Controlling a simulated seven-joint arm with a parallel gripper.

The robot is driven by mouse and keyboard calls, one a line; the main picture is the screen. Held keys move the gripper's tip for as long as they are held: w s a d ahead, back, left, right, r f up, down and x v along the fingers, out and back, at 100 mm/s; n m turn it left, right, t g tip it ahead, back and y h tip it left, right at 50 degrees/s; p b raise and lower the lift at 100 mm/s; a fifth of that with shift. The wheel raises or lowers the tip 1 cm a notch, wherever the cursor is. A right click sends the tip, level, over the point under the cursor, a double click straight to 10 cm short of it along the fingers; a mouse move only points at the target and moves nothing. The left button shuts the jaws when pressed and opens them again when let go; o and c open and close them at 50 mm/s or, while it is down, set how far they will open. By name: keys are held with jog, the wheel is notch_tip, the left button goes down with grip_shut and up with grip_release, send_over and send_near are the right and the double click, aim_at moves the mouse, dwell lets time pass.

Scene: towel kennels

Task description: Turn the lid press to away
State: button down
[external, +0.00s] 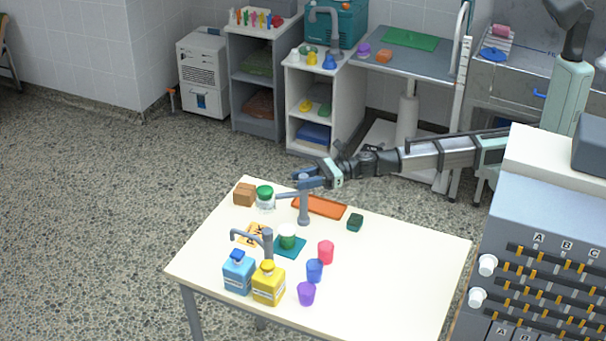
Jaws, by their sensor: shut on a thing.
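A grey post with a side arm (304,210), which appears to be the lid press, stands on the white table. Its side arm reaches left toward a clear jar with a green lid (265,196). My gripper (308,178) comes in from the right at the top of this post and is shut on its upper part. The fingers partly hide that part, so the exact grip is unclear. A second grey post with a bent arm (267,242) stands nearer the front, its arm pointing left. A green-and-white cup (288,241) sits on a teal mat (298,252).
A brown block (244,194), an orange tray (320,207) and a dark green box (355,222) lie around the posts. Blue (238,275) and yellow (268,286) bottles and red, blue and purple cups stand in front. The table's right side is clear.

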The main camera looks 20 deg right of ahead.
jog(key=c, duration=0.8)
grip_release()
jog(key=shift+d, duration=0.1)
jog(key=d, duration=1.3)
jog(key=shift+d, duration=0.3)
jog(key=shift+w, duration=0.1)
